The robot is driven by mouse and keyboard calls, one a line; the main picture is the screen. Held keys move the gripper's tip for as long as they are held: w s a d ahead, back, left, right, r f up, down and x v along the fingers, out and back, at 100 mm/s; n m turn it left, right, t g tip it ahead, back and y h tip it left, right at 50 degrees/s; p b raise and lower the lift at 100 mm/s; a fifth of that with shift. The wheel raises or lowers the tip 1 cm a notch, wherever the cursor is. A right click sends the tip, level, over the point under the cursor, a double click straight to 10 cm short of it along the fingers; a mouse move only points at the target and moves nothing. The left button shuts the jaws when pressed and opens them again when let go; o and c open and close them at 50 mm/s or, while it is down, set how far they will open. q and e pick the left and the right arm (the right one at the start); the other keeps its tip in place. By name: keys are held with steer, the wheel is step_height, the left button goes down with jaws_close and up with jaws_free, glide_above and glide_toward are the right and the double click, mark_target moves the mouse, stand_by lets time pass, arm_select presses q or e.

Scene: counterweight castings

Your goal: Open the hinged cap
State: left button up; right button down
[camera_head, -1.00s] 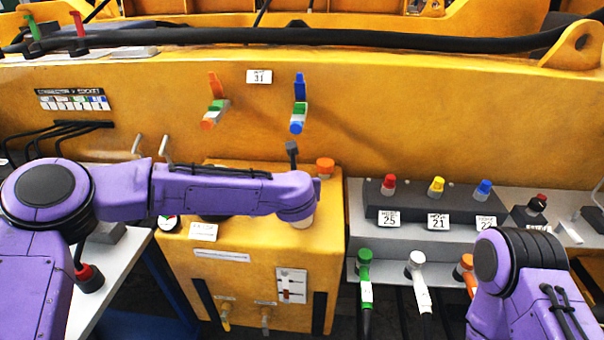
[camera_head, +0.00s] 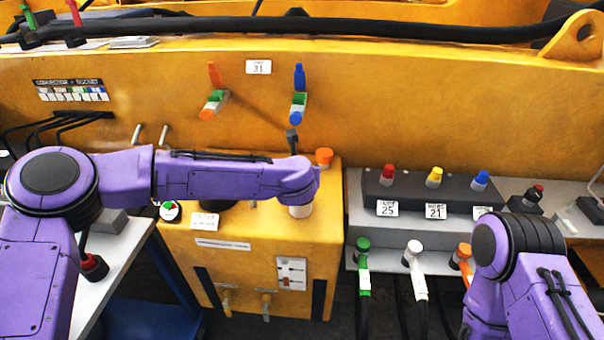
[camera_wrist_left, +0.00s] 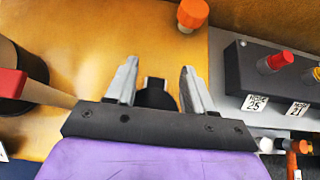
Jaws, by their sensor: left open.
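I cannot tell for certain which part is the hinged cap. In the left wrist view, a dark round fitting (camera_wrist_left: 156,96) with a small pale square on top shows between my left gripper's fingers (camera_wrist_left: 158,72). The fingers are apart, and I see nothing held; contact with the fitting cannot be told. The fitting is on the yellow box (camera_head: 240,255). In the head view my left forearm hides this part of the box, and the left gripper's fingers cannot be made out. My right gripper is out of view; only its arm shows at lower right.
An orange cap (camera_head: 324,157) stands on the box near my left wrist. A dark upright piece (camera_head: 292,140) rises behind my forearm. A black cylinder (camera_wrist_left: 20,80) and a red-handled lever (camera_wrist_left: 12,84) are left of the fingers. A socket block (camera_head: 420,197) stands to the right.

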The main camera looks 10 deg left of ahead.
arm_select(q)
steer(key=shift+s+r, duration=0.2)
steer(key=shift+s, duration=0.15)
steer(key=b+v, duration=0.3)
steer(key=v, duration=0.6)
steer(key=shift+s+r, duration=0.2)
steer(key=shift+s, duration=0.1)
